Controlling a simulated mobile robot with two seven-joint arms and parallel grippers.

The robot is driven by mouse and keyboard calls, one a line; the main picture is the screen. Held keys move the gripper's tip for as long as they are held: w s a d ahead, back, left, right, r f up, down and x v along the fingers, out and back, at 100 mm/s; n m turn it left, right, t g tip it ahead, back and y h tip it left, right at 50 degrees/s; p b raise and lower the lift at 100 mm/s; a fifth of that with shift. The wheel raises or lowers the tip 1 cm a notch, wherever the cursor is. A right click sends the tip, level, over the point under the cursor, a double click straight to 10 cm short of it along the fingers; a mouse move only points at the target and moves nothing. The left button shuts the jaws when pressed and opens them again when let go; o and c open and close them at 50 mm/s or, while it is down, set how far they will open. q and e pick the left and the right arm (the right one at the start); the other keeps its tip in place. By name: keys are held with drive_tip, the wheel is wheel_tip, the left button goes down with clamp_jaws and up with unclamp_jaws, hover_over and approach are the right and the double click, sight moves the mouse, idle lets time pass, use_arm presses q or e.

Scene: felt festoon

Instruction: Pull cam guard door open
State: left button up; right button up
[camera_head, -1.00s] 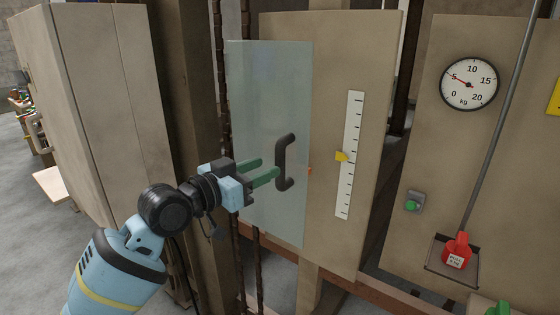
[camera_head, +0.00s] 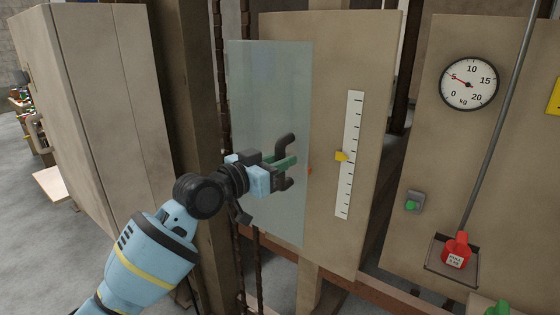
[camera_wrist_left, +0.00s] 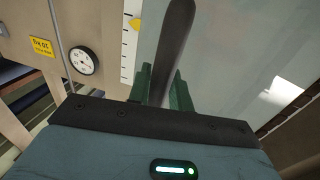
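The cam guard door (camera_head: 262,90) is a translucent pale panel in front of the beige board, and it looks closed. Its dark vertical bar handle (camera_head: 284,146) is on the panel's right half. My left gripper (camera_head: 286,163) is at the handle, its green fingers level with the grip. In the left wrist view the handle (camera_wrist_left: 174,45) runs between the two fingers (camera_wrist_left: 161,88), which stand apart on either side of it. Whether they touch it is hard to tell.
Right of the door is a white scale (camera_head: 349,190) with a yellow pointer (camera_head: 342,156). A dial gauge (camera_head: 468,83), a green button (camera_head: 411,206) and a red weight (camera_head: 457,249) on a tray are farther right. A wooden post (camera_head: 190,100) stands left of the door.

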use_arm(q)
clamp_jaws()
